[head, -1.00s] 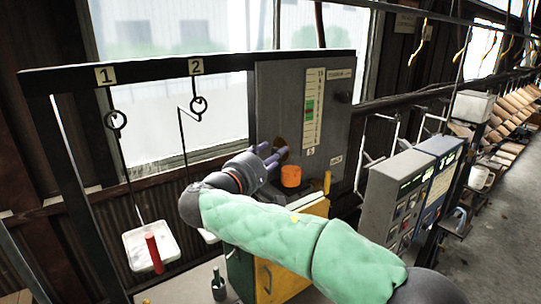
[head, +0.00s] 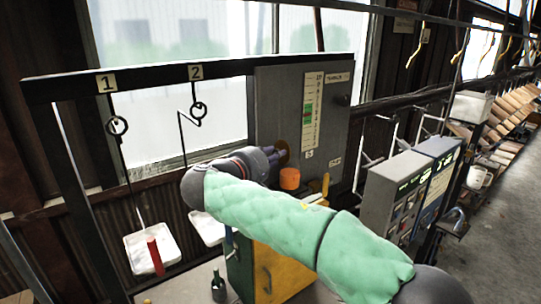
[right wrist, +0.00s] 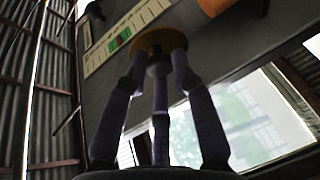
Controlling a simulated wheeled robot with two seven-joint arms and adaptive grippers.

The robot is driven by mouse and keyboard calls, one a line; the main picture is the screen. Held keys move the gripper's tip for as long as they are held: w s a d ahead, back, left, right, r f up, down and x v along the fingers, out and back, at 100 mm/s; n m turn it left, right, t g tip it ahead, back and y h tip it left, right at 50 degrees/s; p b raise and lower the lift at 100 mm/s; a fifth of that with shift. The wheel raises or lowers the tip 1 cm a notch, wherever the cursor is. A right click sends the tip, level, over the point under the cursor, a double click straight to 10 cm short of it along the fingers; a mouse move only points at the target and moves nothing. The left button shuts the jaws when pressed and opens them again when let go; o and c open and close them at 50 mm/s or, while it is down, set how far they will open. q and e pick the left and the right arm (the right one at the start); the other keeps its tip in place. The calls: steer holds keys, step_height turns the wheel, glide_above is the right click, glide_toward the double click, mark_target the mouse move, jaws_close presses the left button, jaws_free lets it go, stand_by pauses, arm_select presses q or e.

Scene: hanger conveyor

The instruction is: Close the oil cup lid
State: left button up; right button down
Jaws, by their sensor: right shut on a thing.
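The oil cup lid looks to be a round brown disc (head: 282,146) in front of the grey panel, just above the orange cup (head: 290,178). In the right wrist view the disc (right wrist: 148,40) has a small dark knob (right wrist: 158,66) at its middle, and part of the orange cup (right wrist: 212,6) shows at the top. My right gripper (head: 276,157) reaches the lid from the left, and its fingers (right wrist: 158,70) are closed around the knob. The fingers partly hide the lid in the head view. The left gripper is out of view.
The grey panel (head: 333,110) with a scale (head: 312,112) stands right behind the lid. A yellow cabinet (head: 277,262) is below the cup. White trays (head: 172,246) hang from a dark frame (head: 148,72) on the left. Grey control boxes (head: 397,200) stand at right.

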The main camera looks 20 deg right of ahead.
steer(key=shift+w+d+r+y+p, duration=0.1)
steer(key=shift+d+r+y+p, duration=0.1)
steer(key=shift+r+y+p, duration=0.15)
steer(key=w+d+m+g+y+p, duration=0.2)
steer(key=d+g+y+p, duration=0.4)
steer(key=y+p, duration=0.6)
steer(key=shift+w+d+f+m+g, duration=0.2)
steer(key=shift+d+m+g, duration=0.1)
steer(key=shift+m, duration=0.6)
steer(key=shift+y, duration=0.45)
steer(key=c, duration=1.2)
jaws_free()
steer(key=shift+f, duration=0.1)
steer(key=shift+o, duration=0.9)
steer(key=v, duration=1.2)
steer(key=shift+w, duration=0.2)
